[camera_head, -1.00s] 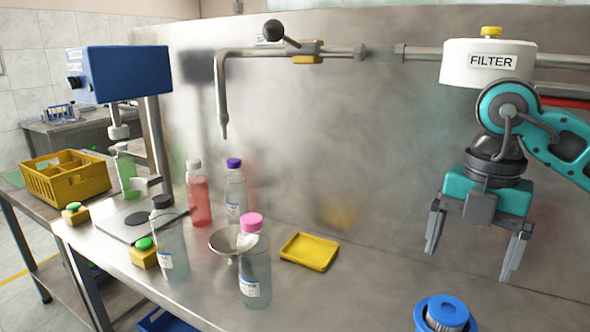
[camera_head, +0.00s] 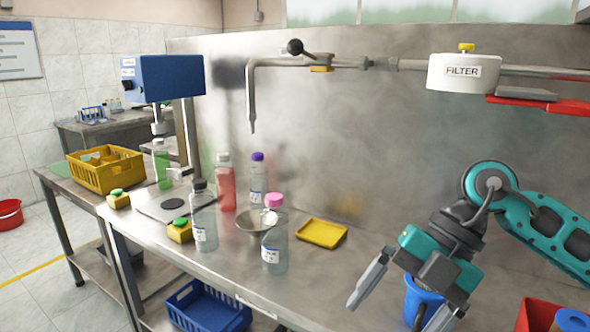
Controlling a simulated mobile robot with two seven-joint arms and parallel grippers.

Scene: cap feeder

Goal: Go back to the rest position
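My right gripper (camera_head: 400,312) comes in from the right, above the right front part of the steel bench. Its two fingers are spread apart with nothing between them, and it is tilted down to the left. Its arm partly covers a blue container (camera_head: 424,300) behind it. My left gripper does not show in the head view.
Bottles with pink (camera_head: 274,245), black (camera_head: 203,215), purple (camera_head: 257,183) and red (camera_head: 225,185) bodies or caps stand on the bench around a metal funnel (camera_head: 250,222). A yellow tray (camera_head: 322,233) lies right of them. A blue capping machine (camera_head: 163,78) stands left. A red bin (camera_head: 538,315) is lower right.

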